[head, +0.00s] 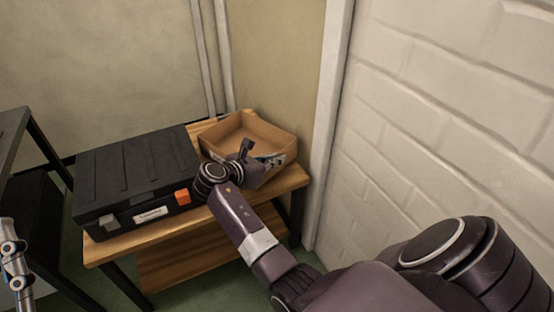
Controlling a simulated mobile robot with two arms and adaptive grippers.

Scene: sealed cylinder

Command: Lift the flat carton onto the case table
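The flat carton (268,133), an open, shallow brown cardboard box, rests on the right part of the wooden case table (181,234). I make out no left gripper.
A large black case (137,180) with an orange latch fills the table's left part, close beside the carton. A white block wall (450,90) stands to the right. Pipes (222,60) run up behind the table. A dark-framed table (15,130) is at far left.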

